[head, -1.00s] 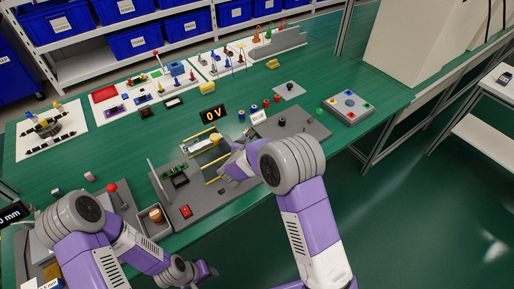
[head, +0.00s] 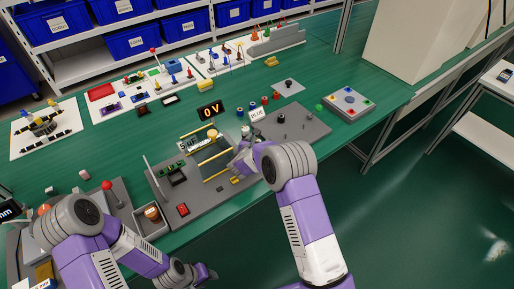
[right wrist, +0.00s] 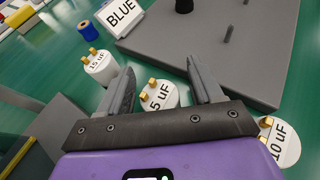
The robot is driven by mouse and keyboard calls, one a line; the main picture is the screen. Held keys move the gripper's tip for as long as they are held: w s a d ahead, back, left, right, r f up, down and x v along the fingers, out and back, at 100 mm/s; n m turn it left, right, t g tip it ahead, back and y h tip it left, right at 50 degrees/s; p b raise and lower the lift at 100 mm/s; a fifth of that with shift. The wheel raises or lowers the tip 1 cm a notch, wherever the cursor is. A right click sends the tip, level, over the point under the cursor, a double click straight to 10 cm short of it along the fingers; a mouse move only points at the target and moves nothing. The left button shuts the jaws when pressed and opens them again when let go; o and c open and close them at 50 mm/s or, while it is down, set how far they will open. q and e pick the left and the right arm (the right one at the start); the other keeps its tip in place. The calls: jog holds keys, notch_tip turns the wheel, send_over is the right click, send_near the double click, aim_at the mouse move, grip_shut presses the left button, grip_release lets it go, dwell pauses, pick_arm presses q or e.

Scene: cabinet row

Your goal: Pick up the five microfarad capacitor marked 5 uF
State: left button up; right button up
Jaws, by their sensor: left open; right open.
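The capacitor marked 5 uF (right wrist: 162,95), a white round body with brass-coloured terminals, shows between my right gripper's fingers in the right wrist view. My right gripper (right wrist: 163,86) is open, with one finger to each side of it; contact cannot be told. In the head view my right gripper (head: 240,163) is over the grey board's right side. My left gripper (head: 205,273) is open at the bottom, away from the capacitors.
The grey board (head: 163,215) carries yellow rods and a green circuit piece. A grey plate with pegs (head: 305,132) lies right of my right gripper.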

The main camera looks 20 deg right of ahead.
jog(key=c, duration=1.1)
jog(key=shift+o, duration=0.2)
